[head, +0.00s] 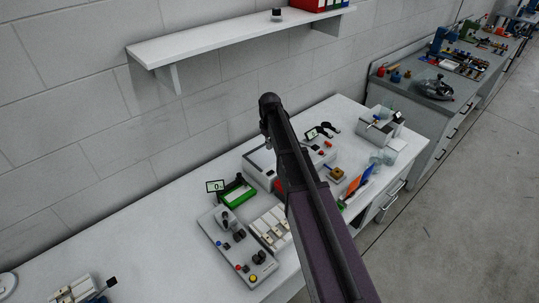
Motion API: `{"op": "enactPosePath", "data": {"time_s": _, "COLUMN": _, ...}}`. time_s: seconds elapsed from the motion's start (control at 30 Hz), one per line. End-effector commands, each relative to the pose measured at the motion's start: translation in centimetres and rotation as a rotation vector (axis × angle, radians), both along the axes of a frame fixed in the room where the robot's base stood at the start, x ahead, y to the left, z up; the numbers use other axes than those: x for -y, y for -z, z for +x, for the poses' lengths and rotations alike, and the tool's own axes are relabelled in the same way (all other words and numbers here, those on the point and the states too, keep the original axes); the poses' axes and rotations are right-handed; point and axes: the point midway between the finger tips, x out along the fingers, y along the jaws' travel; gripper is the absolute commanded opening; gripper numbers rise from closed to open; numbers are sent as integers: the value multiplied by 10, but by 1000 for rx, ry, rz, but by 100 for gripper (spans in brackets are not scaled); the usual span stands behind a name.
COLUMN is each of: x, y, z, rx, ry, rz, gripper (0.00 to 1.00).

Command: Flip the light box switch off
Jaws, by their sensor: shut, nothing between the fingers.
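My arm rises across the middle of the head view and bends at its dark upper end over the white bench (135,245). I cannot make out my gripper; the arm may be hiding it. A pale, low box (258,162) sits on the bench just left of the arm, partly covered by it. I cannot tell for sure which of these is the light box. No switch can be made out clearly.
A grey control panel (228,245) with knobs and coloured buttons stands at the front, beside a green device (237,194) with a small display. A white wall shelf (230,38) juts out above the bench.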

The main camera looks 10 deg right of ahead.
Motion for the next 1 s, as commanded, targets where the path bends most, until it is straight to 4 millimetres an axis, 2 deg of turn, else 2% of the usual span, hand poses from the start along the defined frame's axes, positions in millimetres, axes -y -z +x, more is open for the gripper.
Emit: {"op": "enactPosePath", "data": {"time_s": 1.0, "x": 0, "y": 73, "z": 0, "rx": 0, "ry": 0, "rz": 0, "gripper": 0}}
